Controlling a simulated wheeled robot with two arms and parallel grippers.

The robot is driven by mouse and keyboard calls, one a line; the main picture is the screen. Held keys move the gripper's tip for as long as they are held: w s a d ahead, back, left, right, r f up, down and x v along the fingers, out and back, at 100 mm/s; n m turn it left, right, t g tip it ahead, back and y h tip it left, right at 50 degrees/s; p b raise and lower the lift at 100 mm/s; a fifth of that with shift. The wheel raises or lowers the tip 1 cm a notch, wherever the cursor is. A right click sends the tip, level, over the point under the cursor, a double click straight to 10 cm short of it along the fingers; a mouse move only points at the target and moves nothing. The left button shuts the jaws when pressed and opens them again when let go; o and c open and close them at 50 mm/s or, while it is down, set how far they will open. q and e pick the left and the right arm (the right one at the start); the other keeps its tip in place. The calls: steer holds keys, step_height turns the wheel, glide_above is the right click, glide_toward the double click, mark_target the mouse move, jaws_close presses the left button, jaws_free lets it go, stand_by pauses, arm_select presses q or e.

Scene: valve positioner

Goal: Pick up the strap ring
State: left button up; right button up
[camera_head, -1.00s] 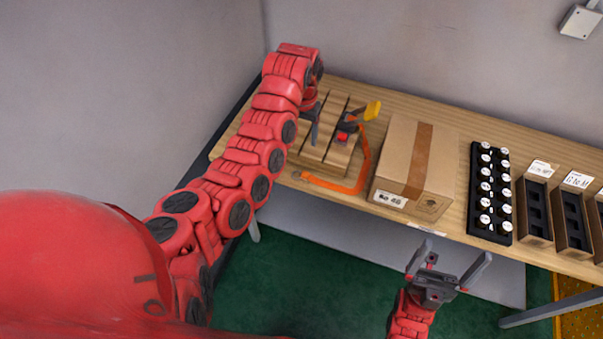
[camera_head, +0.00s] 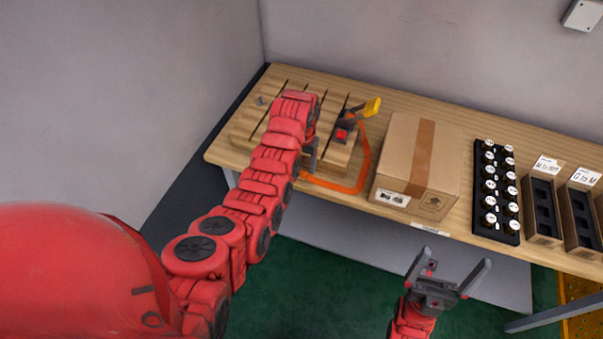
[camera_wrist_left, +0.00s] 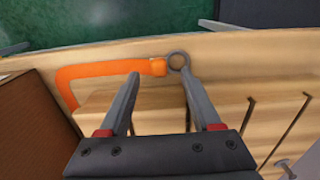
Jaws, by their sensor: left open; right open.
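The strap ring (camera_wrist_left: 177,61) is a small grey ring at the end of an orange strap (camera_wrist_left: 82,72). In the left wrist view it lies near the table's front edge, just beyond the right fingertip. My left gripper (camera_wrist_left: 159,76) is open and empty, with its fingers pointing at the strap's end. In the head view the orange strap (camera_head: 352,187) curves from the slotted wooden block to the table's front; the ring is hidden there behind my left arm. My left gripper (camera_head: 311,158) is partly hidden by its wrist. My right gripper (camera_head: 452,273) is open and empty in front of the table.
A slotted wooden block (camera_head: 249,118) holds a yellow-tipped device with a red part (camera_head: 344,134). A cardboard box (camera_head: 398,148) stands right of the strap. Further right are a black rack of white-capped pieces (camera_head: 482,201) and open labelled bins (camera_head: 540,228).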

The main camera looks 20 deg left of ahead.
mark_target(303, 172)
arm_select(q)
steer(key=shift+d+f+p, duration=0.1)
steer(key=shift+f+p, duration=0.4)
steer(key=shift+f, duration=1.05)
jaws_close()
